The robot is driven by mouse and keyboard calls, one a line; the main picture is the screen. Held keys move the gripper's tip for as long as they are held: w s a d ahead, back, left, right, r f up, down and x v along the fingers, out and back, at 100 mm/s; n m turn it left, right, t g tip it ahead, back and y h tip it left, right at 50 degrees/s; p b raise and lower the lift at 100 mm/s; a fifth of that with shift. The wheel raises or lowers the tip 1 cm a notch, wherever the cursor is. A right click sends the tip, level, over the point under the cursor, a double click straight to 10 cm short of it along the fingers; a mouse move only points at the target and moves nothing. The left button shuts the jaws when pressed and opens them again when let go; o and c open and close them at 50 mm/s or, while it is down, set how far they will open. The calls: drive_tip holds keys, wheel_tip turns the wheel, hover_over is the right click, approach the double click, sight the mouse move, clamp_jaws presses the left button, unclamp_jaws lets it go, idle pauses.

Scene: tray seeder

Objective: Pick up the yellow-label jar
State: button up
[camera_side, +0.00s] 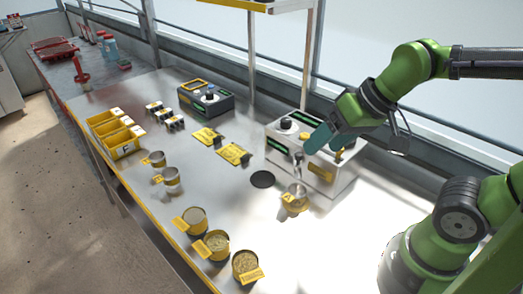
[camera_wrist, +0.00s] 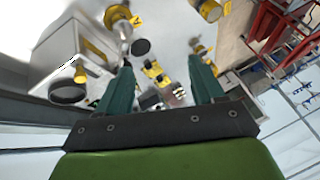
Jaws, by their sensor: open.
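My gripper (camera_side: 318,140) is open and empty, high above the bench beside the white machine. In the wrist view its two teal fingers (camera_wrist: 162,62) stand wide apart with nothing between their tips. Several small dark-and-white jars (camera_side: 174,123) stand in a cluster near the yellow bins; they also show in the wrist view (camera_wrist: 178,92). Their label colours are too small to tell apart. Metal tins with yellow tags also stand on the bench: one (camera_side: 295,199) below my gripper and several seed-filled ones (camera_side: 217,245) at the front. I cannot tell which is the yellow-label jar.
The white machine (camera_side: 323,172) stands close under my gripper. A dark control box (camera_side: 207,100), yellow plates (camera_side: 234,153), a black disc (camera_side: 262,179) and yellow bins (camera_side: 124,142) occupy the bench. A shelf post (camera_side: 307,62) rises behind.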

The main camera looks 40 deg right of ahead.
drive_tip(key=w+a+f+n+g, duration=0.25)
drive_tip(key=w+a+n, duration=0.25)
drive_tip(key=a+n, duration=0.25)
drive_tip(key=n+g+h, duration=0.3)
drive_tip(key=n, duration=1.4)
hover_over(219, 242)
drive_tip(key=s, duration=0.2)
wheel_tip(219, 242, down, 4)
drive_tip(key=f, duration=1)
drive_tip(key=a+f, duration=0.1)
drive_tip(key=f, duration=0.4)
drive_tip(key=shift+w+f, duration=0.2)
drive_tip(key=shift+f, duration=0.15)
